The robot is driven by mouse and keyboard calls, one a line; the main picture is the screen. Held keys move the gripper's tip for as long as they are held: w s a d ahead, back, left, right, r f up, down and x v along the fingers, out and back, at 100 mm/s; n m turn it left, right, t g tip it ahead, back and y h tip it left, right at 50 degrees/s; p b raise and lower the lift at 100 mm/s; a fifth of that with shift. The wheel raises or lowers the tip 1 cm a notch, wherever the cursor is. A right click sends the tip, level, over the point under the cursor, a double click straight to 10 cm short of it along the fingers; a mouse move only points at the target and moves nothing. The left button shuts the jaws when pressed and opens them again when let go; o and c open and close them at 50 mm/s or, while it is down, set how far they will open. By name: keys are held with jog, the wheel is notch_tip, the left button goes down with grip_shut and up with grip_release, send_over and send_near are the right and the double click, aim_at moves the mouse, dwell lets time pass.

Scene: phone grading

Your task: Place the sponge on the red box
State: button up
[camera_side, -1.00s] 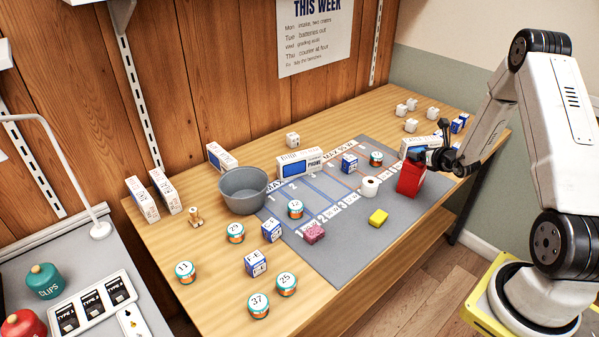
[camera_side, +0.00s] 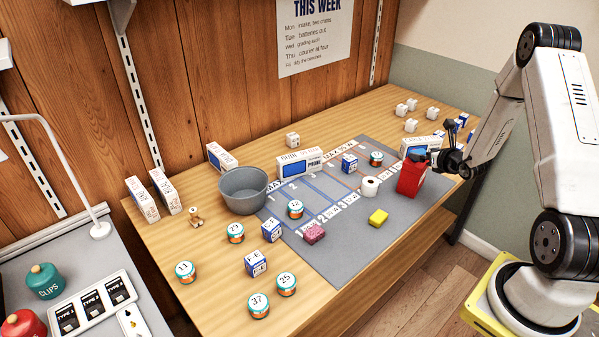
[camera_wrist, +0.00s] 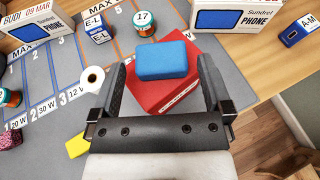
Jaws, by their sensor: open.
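The red box (camera_side: 410,180) stands on the right part of the grey mat. It also shows in the wrist view (camera_wrist: 185,98), beyond the palm. A blue block with rounded edges, which looks like the sponge (camera_wrist: 167,61), lies on top of the red box in the wrist view, turned a little relative to it. My gripper (camera_wrist: 164,68) is open, with one finger on each side of the box and gaps between the fingers and the sponge. In the side view my gripper (camera_side: 436,157) is at the top right of the box; the sponge is hard to make out there.
A white roll (camera_side: 370,186) and a yellow block (camera_side: 378,217) lie left of the red box. A phone box (camera_side: 420,146) stands close behind it.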

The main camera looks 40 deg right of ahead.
jog(key=v, duration=0.9)
jog(key=shift+s+r, duration=0.15)
jog(key=shift+s, duration=0.15)
jog(key=shift+a, duration=0.1)
jog(key=w+a+r+n+g+y, duration=0.1)
jog(key=w+a+n+y, duration=0.1)
jog(key=a+n+y, duration=0.55)
jog(key=w+a+r+n+g+y, duration=0.1)
jog(key=w+a+n+y, duration=0.3)
jog(key=a, duration=0.6)
jog(key=s+a+r+n+g+h, duration=0.2)
jog(key=a+n, duration=0.5)
jog(key=n, duration=0.7)
jog(key=s+a+r+n+g+h, duration=0.1)
jog(key=s+a+n+g+h, duration=0.3)
jog(key=a+n, duration=0.4)
jog(key=s+n+g, duration=0.1)
jog(key=s+n, duration=0.1)
jog(key=n, duration=0.5)
jog(key=shift+r+g, duration=0.35)
jog(key=shift+g, duration=0.05)
